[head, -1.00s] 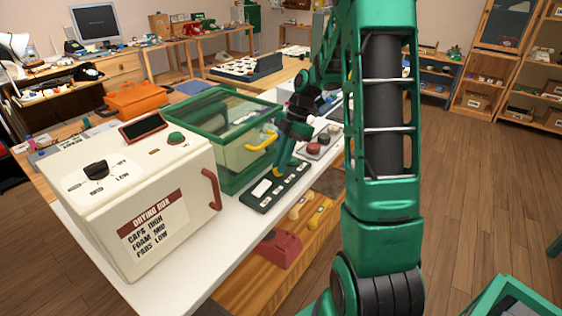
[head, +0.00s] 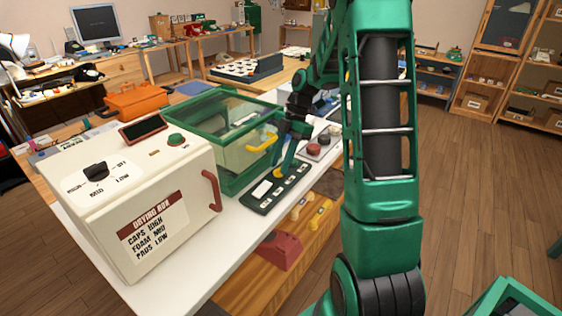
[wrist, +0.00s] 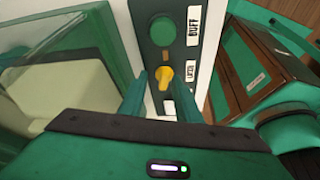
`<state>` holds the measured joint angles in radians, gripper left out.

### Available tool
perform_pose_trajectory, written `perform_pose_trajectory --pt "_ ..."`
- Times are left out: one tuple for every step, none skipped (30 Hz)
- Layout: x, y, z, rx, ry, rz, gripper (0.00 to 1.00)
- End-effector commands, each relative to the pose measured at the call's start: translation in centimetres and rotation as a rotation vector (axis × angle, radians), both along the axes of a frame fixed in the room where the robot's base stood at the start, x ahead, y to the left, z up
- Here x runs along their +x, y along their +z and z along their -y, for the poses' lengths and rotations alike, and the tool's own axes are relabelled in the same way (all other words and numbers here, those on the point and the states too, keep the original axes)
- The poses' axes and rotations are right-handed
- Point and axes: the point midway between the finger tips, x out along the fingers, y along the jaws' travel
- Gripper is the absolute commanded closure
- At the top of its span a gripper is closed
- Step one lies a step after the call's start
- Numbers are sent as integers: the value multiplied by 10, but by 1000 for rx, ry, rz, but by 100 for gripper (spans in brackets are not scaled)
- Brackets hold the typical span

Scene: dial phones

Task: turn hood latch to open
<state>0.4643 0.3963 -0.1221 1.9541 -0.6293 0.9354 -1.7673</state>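The hood is a clear box with a green frame (head: 232,105) and a yellow handle (head: 263,145). Beside it lies a dark control strip (head: 262,203). In the wrist view the strip carries a yellow latch knob (wrist: 164,74) next to a label that seems to read LATCH. My gripper (wrist: 163,82) is open, with one finger on each side of the knob and a visible gap to each.
A green button (wrist: 162,31) marked BUFF sits on the strip beyond the knob. A cream drying box (head: 150,195) stands left of the hood. Red and dark round pieces (head: 318,145) lie behind the strip. A red object (head: 280,250) sits on the lower wooden shelf.

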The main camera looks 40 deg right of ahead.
Motion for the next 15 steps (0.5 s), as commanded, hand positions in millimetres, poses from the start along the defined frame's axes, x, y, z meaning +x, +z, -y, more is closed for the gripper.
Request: perform_pose_trajectory --pt "0 0 0 1 0 -1 70" --pt "-1 0 0 1 1 -2 70" --pt "-1 0 -1 2 1 -2 70" --pt "-1 0 0 2 1 -3 70" --pt "-1 1 0 2 1 -3 70" --pt "-1 3 1 2 0 -3 70" --pt "-1 5 2 2 0 -3 70" --pt "-1 7 3 2 -1 -4 70" --pt "0 12 5 2 -1 -3 70" --pt "0 16 6 2 -1 -1 70" --pt "1 20 8 1 0 -1 70" --pt "1 27 11 0 -1 -1 70" --pt "2 32 13 1 -1 -1 70" --pt "3 37 16 1 0 -1 70" --pt "3 45 19 0 -1 0 70"
